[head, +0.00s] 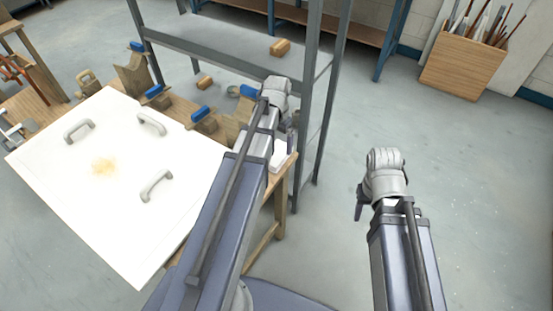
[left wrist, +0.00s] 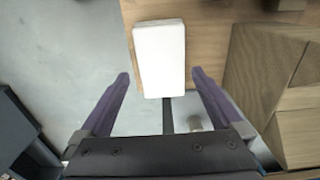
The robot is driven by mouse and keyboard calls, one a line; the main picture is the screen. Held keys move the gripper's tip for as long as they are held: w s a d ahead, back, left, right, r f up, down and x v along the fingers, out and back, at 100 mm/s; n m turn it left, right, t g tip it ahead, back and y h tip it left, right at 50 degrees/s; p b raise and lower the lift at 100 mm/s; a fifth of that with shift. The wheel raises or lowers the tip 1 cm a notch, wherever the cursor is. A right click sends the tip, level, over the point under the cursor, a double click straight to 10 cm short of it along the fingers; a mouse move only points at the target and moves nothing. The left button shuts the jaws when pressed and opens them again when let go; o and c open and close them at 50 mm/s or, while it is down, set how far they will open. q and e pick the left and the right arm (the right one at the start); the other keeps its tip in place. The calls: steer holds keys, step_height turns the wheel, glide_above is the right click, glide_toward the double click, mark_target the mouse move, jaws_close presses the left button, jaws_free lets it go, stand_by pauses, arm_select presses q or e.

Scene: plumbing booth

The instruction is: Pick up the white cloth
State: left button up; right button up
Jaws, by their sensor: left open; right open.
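The white cloth (left wrist: 160,55) is a neat folded white rectangle. It lies on the wooden worktop near its edge in the left wrist view, and part of it shows in the head view (head: 281,157) beside my left arm. My left gripper (left wrist: 161,76) is open, its two fingers on either side of the cloth's near end. Nothing is between the fingertips but the cloth below or ahead; I cannot tell whether they touch it. In the head view my left gripper (head: 290,118) is partly hidden by its arm. My right gripper (head: 361,203) is open and empty above the floor.
A white panel with several grey handles (head: 105,175) covers much of the workbench. Blue-topped clamps (head: 203,113) and wooden blocks (left wrist: 296,125) lie near the cloth. A grey metal rack (head: 306,110) stands behind. A wooden bin with rods (head: 462,68) is far right.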

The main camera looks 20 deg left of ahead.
mark_target(277, 153)
arm_select(q)
steer(key=shift+a+f+b, duration=0.1)
steer(key=shift+f+b, duration=2.5)
steer(key=shift+f, duration=0.2)
steer(key=shift+r, duration=0.1)
steer(key=c, duration=1.1)
steer(key=shift+r, duration=0.1)
step_height(277, 153, up, 10)
steer(key=p, duration=1)
